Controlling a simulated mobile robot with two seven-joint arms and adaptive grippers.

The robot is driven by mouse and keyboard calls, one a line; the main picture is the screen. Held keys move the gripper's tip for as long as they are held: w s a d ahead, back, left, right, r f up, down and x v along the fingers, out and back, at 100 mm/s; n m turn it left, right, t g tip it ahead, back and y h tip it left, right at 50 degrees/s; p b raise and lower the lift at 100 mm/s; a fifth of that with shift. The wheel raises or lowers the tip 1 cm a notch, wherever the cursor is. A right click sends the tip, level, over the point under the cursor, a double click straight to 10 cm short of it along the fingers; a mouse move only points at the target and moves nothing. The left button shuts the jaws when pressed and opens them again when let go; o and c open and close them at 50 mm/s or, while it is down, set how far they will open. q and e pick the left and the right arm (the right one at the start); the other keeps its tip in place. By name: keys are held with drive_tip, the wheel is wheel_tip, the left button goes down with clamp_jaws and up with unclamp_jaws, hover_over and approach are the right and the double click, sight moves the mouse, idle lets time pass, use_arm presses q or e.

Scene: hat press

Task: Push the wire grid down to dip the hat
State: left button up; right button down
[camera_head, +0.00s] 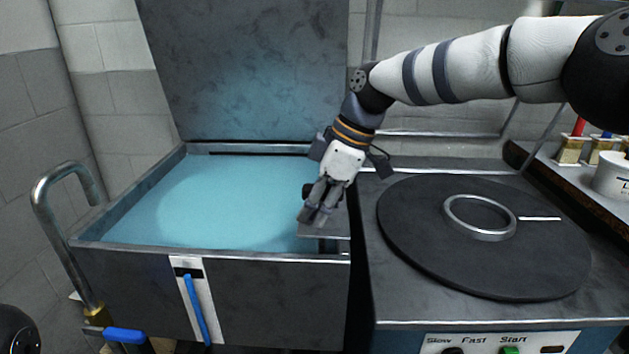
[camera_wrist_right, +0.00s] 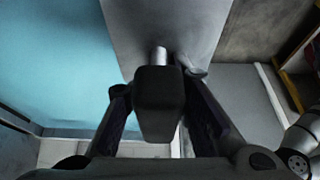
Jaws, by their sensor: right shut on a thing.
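My right gripper (camera_head: 318,213) is at the right front corner of an open metal tank (camera_head: 215,252) filled with blue liquid (camera_head: 205,200). In the right wrist view, the right gripper (camera_wrist_right: 160,112) is shut on a black handle (camera_wrist_right: 158,95) with a short metal rod at its far end. A grey plate (camera_wrist_right: 160,25) lies just beyond the handle; it also shows below the gripper in the head view (camera_head: 322,229). No wire grid or hat can be made out; whether they are under the liquid cannot be told. My left gripper is not in view.
The tank's lid (camera_head: 240,70) stands raised behind it. A bent metal pipe (camera_head: 60,200) with a blue lever is at the left. At the right, a black round plate (camera_head: 440,265) with a metal ring (camera_head: 480,217) sits on a machine with buttons. A shelf holds brushes.

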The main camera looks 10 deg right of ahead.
drive_tip(key=shift+d+f, duration=0.1)
drive_tip(key=shift+f, duration=1.85)
drive_tip(key=c, duration=1.6)
unclamp_jaws()
drive_tip(key=shift+c, duration=0.2)
drive_tip(key=shift+r, duration=0.15)
